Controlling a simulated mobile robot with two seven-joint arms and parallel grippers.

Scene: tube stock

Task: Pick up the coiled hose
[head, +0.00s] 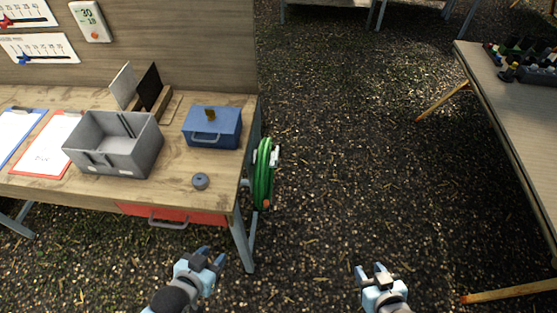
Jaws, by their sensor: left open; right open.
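The coiled hose (262,174) is green with an orange end. It hangs at the right end of the wooden workbench, on a pale holder by the bench leg. My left gripper (210,260) is open and empty, in front of the bench's front right leg and nearer to me than the hose. My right gripper (372,271) is open and empty over the gravel floor, to the right of the hose and nearer to me. Neither gripper touches the hose. Part of the hose's far side is hidden by its near side.
Another table (510,120) stands at right. Gravel floor between them is clear.

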